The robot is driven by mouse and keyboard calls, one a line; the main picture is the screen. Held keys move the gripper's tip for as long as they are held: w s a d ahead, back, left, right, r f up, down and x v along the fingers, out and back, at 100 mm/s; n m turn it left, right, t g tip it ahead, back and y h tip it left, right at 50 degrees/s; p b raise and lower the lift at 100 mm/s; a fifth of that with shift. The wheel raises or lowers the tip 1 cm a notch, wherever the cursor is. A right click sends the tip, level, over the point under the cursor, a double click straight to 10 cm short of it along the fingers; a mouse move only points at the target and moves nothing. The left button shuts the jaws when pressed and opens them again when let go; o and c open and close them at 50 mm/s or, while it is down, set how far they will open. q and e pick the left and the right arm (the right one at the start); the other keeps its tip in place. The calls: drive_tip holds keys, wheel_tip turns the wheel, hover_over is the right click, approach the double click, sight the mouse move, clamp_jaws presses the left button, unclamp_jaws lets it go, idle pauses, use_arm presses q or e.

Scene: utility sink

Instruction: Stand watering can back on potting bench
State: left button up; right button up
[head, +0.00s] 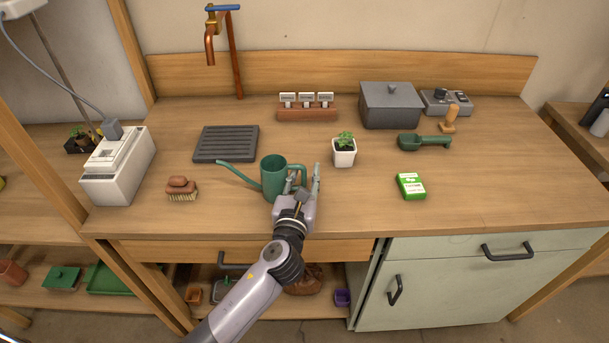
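The green watering can (273,177) stands upright on the wooden potting bench (380,220), near the front middle. Its long spout points left and its handle is on the right. My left gripper (305,178) reaches in from the front at the handle side. Its two fingers are apart, one on the can side and one to the right of the handle. The gripper partly covers the lower handle, so contact is hard to see. My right gripper is not in view.
A potted plant (344,152) stands close right of the gripper, with a green seed box (411,186) farther right. A dark slatted tray (226,144) lies behind the spout; a brush (181,189) lies left. Bare bench lies in front of the plant.

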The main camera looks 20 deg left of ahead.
use_arm(q)
drive_tip(key=shift+r, duration=0.1)
drive_tip(key=shift+s, duration=0.15)
drive_tip(key=s+b, duration=0.1)
drive_tip(key=s, duration=1)
drive_tip(key=shift+s+d, duration=0.35)
drive_tip(key=shift+d, duration=0.1)
drive_tip(key=shift+r, duration=0.1)
idle(6.1)
